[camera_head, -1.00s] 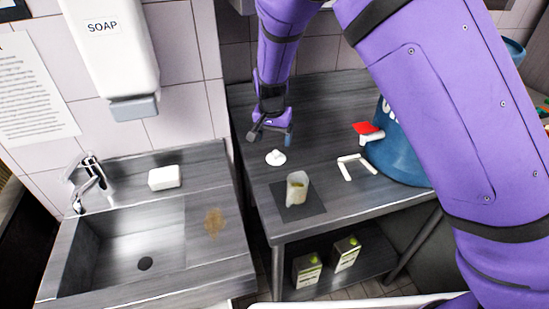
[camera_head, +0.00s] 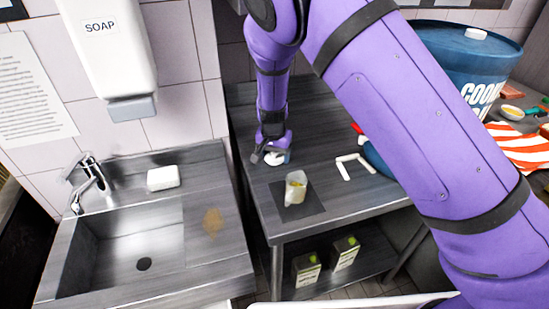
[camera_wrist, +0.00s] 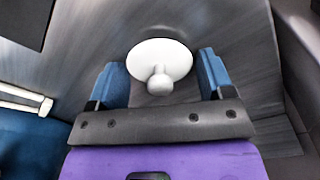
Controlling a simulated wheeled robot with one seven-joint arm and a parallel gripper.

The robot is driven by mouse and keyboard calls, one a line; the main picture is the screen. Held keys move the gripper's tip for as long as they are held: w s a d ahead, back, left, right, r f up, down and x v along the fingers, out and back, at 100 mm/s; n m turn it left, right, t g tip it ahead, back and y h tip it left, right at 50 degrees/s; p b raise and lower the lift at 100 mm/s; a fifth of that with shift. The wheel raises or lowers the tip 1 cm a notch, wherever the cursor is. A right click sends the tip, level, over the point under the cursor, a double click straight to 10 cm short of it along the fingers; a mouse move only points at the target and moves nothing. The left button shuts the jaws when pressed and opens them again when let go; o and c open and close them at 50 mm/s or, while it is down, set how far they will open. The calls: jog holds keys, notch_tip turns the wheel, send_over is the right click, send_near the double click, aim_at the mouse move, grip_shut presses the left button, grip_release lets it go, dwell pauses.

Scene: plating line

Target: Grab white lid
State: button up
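The white lid (camera_wrist: 172,56) is a round disc with a small knob, lying on the grey metal table. In the head view the lid (camera_head: 275,158) is partly hidden by my gripper (camera_head: 270,155), which is down at it. In the wrist view my gripper (camera_wrist: 161,78) is open, with one blue finger to the left of the lid and one to the right. There is a gap between the lid's knob and each finger. I cannot tell how high the fingertips are above the table.
A whitish cup (camera_head: 296,188) stands on a dark square mat (camera_head: 312,203) near the table's front. A white U-shaped piece (camera_head: 344,165) lies right of it. A blue barrel (camera_head: 455,55) stands behind my arm. A sink (camera_head: 140,240) is at the left.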

jog(key=c, duration=0.5)
